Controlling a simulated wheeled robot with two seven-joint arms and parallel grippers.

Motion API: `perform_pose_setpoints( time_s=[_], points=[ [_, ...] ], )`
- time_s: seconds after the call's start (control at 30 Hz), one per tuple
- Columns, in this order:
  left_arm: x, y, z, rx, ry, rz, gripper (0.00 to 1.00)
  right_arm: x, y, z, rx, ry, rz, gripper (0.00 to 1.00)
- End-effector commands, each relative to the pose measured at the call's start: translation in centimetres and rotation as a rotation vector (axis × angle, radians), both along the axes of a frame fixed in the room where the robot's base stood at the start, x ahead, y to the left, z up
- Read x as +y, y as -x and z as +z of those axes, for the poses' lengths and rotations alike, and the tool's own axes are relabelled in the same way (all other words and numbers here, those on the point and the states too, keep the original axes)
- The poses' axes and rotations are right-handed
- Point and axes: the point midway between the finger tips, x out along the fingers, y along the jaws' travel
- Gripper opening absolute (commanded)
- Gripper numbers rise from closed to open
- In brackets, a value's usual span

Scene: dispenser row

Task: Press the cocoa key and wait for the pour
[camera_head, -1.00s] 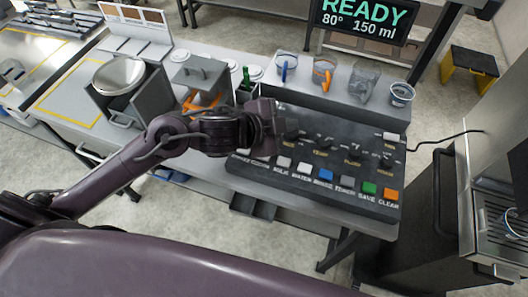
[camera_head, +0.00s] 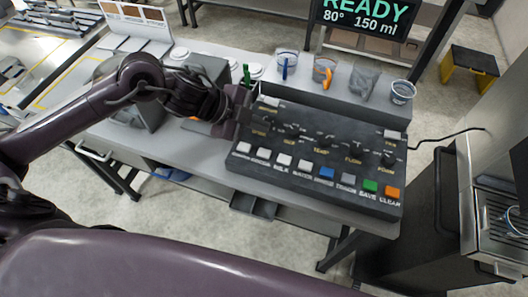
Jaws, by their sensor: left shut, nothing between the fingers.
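The black control panel (camera_head: 310,148) lies on the grey counter with a row of keys along its front edge. The label of the second white key from the left seems to read COCOA; this cocoa key (camera_head: 263,153) is uncovered and nothing touches it. My left gripper (camera_head: 237,115) is shut and empty at the panel's left end, behind and left of the cocoa key. Whether it touches the panel cannot be told. The display (camera_head: 366,18) reads READY, 80°, 150 ml. My right gripper is not in view.
Several clear cups, one of them a cup with an orange item (camera_head: 324,70), stand on the raised shelf behind the panel. Dials sit between shelf and keys. My left arm partly hides a grey container (camera_head: 208,70). A dark cabinet (camera_head: 425,205) stands at the right.

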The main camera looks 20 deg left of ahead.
Motion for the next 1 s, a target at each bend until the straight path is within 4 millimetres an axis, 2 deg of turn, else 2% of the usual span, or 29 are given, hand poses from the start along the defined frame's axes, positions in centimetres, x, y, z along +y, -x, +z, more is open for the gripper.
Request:
perform_pose_setpoints(
  time_s=[0.03, 0.4, 0.63, 1.0],
  points=[
    [0.0, 0.0, -1.0, 0.0, 0.0, 0.0, 0.0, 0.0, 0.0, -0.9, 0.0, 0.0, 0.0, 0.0],
    [0.0, 0.0, -6.2, -0.001, -0.001, 0.0, 0.0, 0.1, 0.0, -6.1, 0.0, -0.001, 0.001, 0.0],
    [0.0, 0.0, -8.0, 0.001, 0.0, 0.001, 0.0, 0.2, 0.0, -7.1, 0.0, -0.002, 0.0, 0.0],
    [0.0, 0.0, -8.0, 0.0, 0.0, 0.0, 0.0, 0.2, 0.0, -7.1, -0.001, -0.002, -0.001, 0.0]
  ],
)
